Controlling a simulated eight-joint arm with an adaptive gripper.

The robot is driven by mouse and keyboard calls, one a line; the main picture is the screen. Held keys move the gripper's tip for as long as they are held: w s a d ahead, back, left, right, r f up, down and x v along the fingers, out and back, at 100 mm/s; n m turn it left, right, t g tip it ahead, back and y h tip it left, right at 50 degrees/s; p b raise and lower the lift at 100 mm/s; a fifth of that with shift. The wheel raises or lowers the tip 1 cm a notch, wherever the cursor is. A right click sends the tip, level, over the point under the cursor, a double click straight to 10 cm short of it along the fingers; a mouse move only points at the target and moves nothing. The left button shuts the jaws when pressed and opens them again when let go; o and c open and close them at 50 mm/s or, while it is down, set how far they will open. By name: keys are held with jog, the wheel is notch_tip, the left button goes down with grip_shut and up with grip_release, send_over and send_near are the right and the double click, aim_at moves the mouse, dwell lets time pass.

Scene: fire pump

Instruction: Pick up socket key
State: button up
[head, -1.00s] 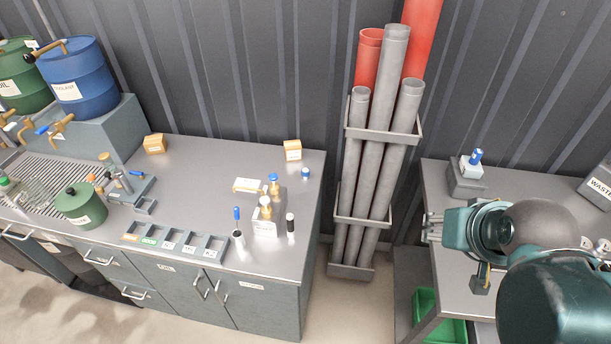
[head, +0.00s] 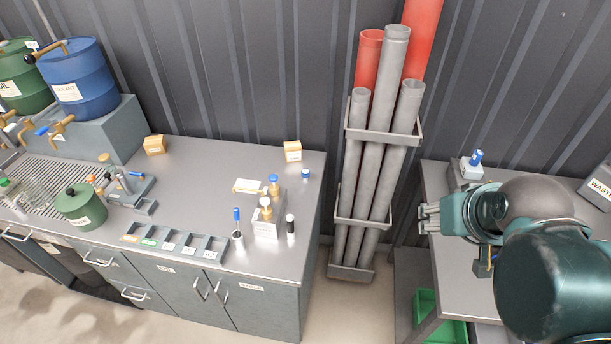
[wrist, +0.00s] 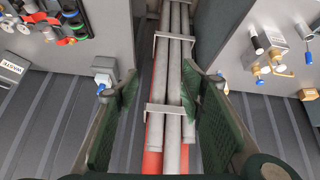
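My gripper (head: 428,217) is at the right in the head view, above the left edge of the right-hand bench, pointing left. In the wrist view my gripper (wrist: 160,88) shows two green finger pads wide apart, with nothing between them. I cannot tell for sure which thing is the socket key. A blue-topped piece (head: 476,157) sits on a block on the right-hand bench; a similar one shows in the wrist view (wrist: 102,84).
A rack (head: 352,271) of grey and red pipes stands between the benches. The left bench (head: 190,165) carries a labelled tray (head: 175,243), brass fittings (head: 265,207), a black-and-white cylinder (head: 290,224), small boxes and a green pot (head: 80,205). Drums stand at far left.

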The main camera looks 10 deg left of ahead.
jog(key=w+a+r+n, duration=0.2)
jog(key=w+a+n, duration=0.15)
jog(key=w, duration=0.45)
jog(key=n+g+h+b, duration=0.3)
jog(key=n+b, duration=0.1)
jog(key=n, duration=1.9)
send_over(305, 170)
jog(key=s+a, duration=0.2)
notch_tip(305, 170, down, 31)
jog(key=shift+s+d+f, duration=0.1)
jog(key=shift+s+f, duration=0.1)
jog(key=shift+x, duration=1.3)
